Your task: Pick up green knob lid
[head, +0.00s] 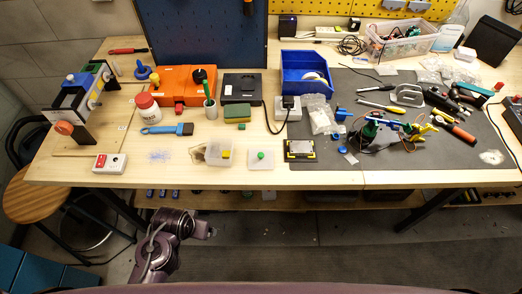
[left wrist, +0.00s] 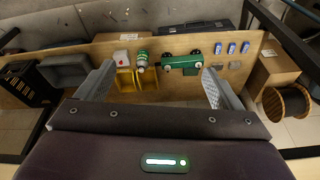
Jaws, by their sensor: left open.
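The green knob lid (head: 262,164) is a pale translucent square lid with a green knob in its middle. It lies flat near the front edge of the bench in the head view, just right of a clear container with a yellow knob (head: 225,154). My left arm (head: 160,246) is low in front of the bench, below and left of the lid; its fingertips are not clear there. In the left wrist view my left gripper (left wrist: 156,80) is open with nothing between its fingers. The lid is not seen in that view. My right gripper is not in view.
The wooden bench (head: 135,180) has its front edge between my left arm and the lid. The left wrist view shows a wooden surface (left wrist: 180,95) with several small items and a cable spool (left wrist: 287,102).

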